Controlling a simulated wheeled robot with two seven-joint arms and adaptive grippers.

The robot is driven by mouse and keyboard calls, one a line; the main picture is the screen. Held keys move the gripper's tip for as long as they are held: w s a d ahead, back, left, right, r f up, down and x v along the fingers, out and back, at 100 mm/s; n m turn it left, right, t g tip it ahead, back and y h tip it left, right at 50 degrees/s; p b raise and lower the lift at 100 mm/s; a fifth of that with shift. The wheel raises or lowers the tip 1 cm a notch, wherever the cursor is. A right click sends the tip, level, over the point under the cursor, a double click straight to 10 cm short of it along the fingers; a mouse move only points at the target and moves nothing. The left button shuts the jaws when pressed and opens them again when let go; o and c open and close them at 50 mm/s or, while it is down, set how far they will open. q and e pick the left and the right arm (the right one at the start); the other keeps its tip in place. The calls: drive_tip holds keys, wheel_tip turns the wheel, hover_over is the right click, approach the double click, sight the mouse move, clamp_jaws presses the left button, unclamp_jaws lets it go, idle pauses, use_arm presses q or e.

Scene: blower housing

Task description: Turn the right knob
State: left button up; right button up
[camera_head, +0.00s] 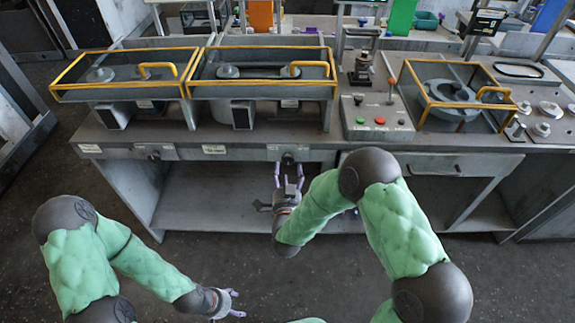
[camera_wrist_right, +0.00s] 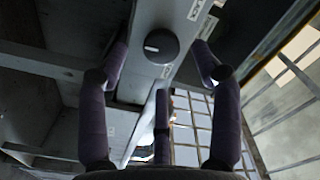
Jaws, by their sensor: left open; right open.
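The right knob (camera_head: 288,158) is a small dark round knob on the front panel of the grey workbench (camera_head: 215,137). In the right wrist view the knob (camera_wrist_right: 161,46) is black with a short white mark, and it sits between the purple fingers. My right gripper (camera_head: 288,172) is open just in front of and below the knob; its fingers (camera_wrist_right: 160,58) are spread on either side and I see no contact. My left gripper (camera_head: 234,304) is open and empty, low over the floor, far from the bench. A second knob (camera_head: 153,155) is further left on the same panel.
Yellow-framed covers (camera_head: 130,72) stand on the bench top. A button box (camera_head: 377,118) with green and red buttons is to the right, beside another yellow-framed cover (camera_head: 460,98). An open lower shelf (camera_head: 215,205) lies below the panel. The floor in front is clear.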

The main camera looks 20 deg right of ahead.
drive_tip(key=v, duration=0.7)
drive_tip(key=shift+s, duration=0.2)
drive_tip(key=s+a+f+n+g+y+p, duration=0.25)
drive_tip(key=f+n+g+y, duration=0.4)
drive_tip(key=f, duration=0.85)
drive_tip(key=s+f+n+g+y+p, duration=0.1)
drive_tip(key=s+f+g, duration=0.2)
drive_tip(key=s+g, duration=0.2)
drive_tip(key=s+a+f+n+g+y+p, duration=0.1)
drive_tip(key=s+f+g, duration=0.3)
drive_tip(key=s, duration=0.8)
drive_tip(key=shift+s+a+f+g, duration=0.15)
drive_tip(key=shift+s+a+g, duration=0.15)
drive_tip(key=shift+g, duration=0.45)
drive_tip(key=shift+w+y, duration=0.1)
drive_tip(key=shift+y, duration=0.15)
